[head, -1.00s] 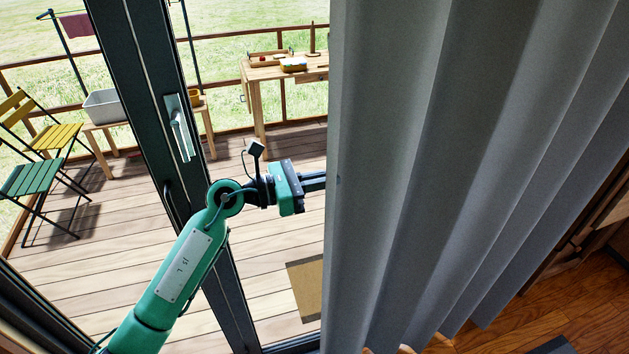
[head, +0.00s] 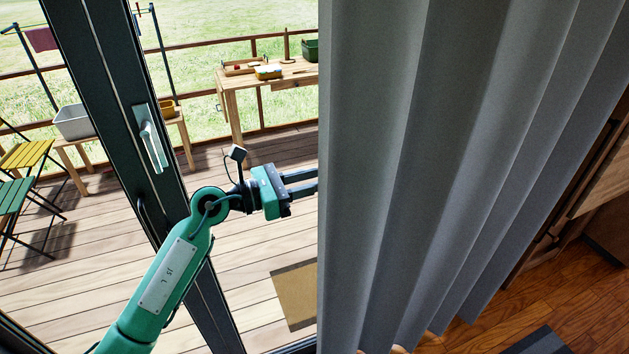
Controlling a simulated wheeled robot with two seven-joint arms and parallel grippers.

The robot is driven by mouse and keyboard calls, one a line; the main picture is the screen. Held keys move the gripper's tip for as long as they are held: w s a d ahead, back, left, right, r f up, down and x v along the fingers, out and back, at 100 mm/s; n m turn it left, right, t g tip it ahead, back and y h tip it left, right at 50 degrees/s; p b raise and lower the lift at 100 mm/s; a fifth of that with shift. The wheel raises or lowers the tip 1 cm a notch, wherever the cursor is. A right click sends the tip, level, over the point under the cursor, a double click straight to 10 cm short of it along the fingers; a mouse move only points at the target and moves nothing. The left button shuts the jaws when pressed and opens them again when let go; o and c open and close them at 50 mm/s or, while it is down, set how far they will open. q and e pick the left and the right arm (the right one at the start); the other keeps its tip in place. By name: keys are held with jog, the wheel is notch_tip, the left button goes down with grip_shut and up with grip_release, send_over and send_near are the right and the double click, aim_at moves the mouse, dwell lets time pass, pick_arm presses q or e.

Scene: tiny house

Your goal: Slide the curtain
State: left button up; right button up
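The grey pleated curtain (head: 400,180) hangs over the right half of the head view, its left edge falling near the middle of the picture. My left gripper (head: 316,180) comes in from the left, in front of the glass door. Its two dark fingers point right and are spread apart, with a gap between them. The fingertips are at the curtain's left edge; I cannot tell whether they touch it. No cloth shows between the fingers. My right gripper is not in view.
A dark door frame with a handle (head: 150,138) stands left of the curtain. Beyond the glass are a deck with a wooden table (head: 235,84), folding chairs (head: 22,155) and a brown mat (head: 295,294). Wooden floor (head: 540,300) shows at lower right.

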pick_arm(q)
jog(key=b+v, duration=0.5)
jog(key=v, duration=0.7)
jog(key=shift+a, duration=0.3)
jog(key=shift+s, duration=0.1)
